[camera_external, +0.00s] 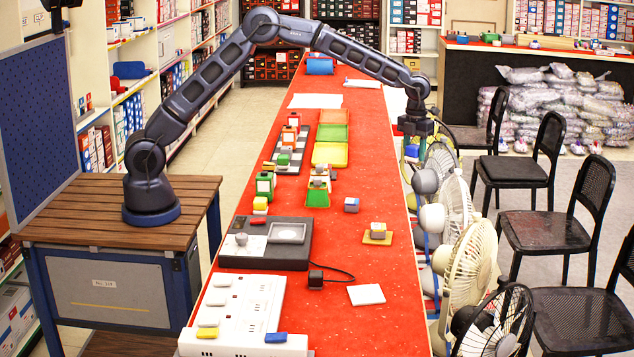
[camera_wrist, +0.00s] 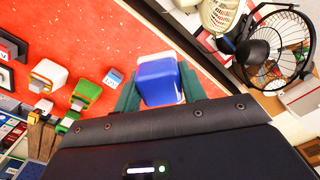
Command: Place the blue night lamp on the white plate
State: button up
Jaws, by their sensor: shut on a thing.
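My gripper (camera_external: 412,143) is shut on the blue night lamp (camera_wrist: 160,82), a small rounded blue block with a white lower part. In the wrist view the lamp sits between the two teal fingers of my gripper (camera_wrist: 159,90). In the external view the lamp (camera_external: 411,151) shows as a small blue patch under the gripper, mostly hidden, near the table's right edge. A flat white square (camera_external: 366,294), which looks like the white plate, lies on the near part of the red table, well away from my gripper. I cannot make out this plate in the wrist view.
The long red table (camera_external: 345,265) carries a black scale (camera_external: 265,258), a white power strip (camera_external: 245,310), green and orange trays (camera_external: 333,132), and a wooden coaster (camera_external: 378,241) bearing a block. Several fans (camera_external: 468,260) stand along the right edge. The table around the white square is mostly clear.

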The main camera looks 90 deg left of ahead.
jog(key=s+d+m, duration=0.2)
jog(key=d+m, duration=0.1)
jog(key=d, duration=1)
jog(key=s+d+m, duration=0.2)
jog(key=d, duration=1.1)
jog(key=r+m, duration=0.2)
jog(key=m, duration=0.3)
send_over(366, 293)
notch_tip(366, 293, down, 20)
jog(key=shift+r, duration=0.15)
jog(key=o, duration=1)
